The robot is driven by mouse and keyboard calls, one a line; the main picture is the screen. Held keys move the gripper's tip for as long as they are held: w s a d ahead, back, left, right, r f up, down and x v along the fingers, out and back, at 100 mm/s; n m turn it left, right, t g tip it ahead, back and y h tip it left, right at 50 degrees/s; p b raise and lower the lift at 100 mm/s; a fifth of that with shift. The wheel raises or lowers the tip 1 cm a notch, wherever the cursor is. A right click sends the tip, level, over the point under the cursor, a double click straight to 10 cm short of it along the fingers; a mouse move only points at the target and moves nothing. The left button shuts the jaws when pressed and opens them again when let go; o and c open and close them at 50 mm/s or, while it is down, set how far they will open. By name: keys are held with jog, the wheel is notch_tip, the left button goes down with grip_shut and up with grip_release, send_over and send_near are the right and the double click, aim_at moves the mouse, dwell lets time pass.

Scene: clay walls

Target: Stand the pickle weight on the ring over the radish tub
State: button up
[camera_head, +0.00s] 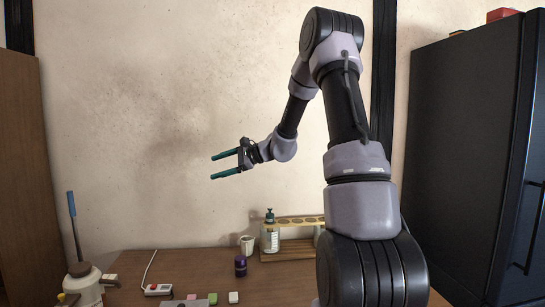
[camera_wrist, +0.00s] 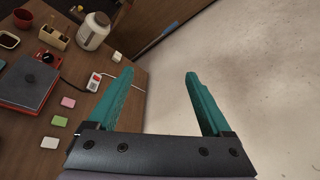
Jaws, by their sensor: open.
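My gripper (camera_head: 213,167) is open and empty, high above the table with its teal fingers pointing left. Its fingers also show spread apart in the wrist view (camera_wrist: 159,73), with nothing between them. I cannot pick out the pickle weight, the ring or the radish tub for sure. A small dark purple cylinder (camera_head: 240,266) stands upright on the table in the head view. A white jar with a lid (camera_wrist: 94,31) stands at the table's far side in the wrist view, and a dark red pot (camera_wrist: 23,19) is at upper left.
On the table (camera_head: 130,263) are a power strip (camera_head: 158,290), small coloured blocks, a wooden rack (camera_head: 287,254), a pump bottle (camera_head: 270,238) and a white cup (camera_head: 247,244). A dark flat-topped device (camera_wrist: 27,82) lies at left. A dark cabinet (camera_head: 460,150) stands right.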

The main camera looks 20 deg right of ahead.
jog(key=s+a+r+n+g+h, duration=0.2)
jog(key=s+r+n, duration=0.15)
jog(key=s, duration=0.65)
jog(key=s+a+r+n+g+h, duration=0.1)
jog(key=s+r+n+h, duration=0.25)
jog(key=s, duration=0.65)
jog(key=s+d+n+t+h, duration=0.1)
jog(key=s+d+n+h, duration=0.1)
jog(key=s, duration=0.6)
jog(key=s+d+r+n+t+h, duration=0.1)
jog(key=s+d+n+h, duration=0.1)
jog(key=s+d, duration=0.3)
jog(key=s, duration=0.3)
jog(key=shift+d+r, duration=0.2)
jog(key=shift+r, duration=0.1)
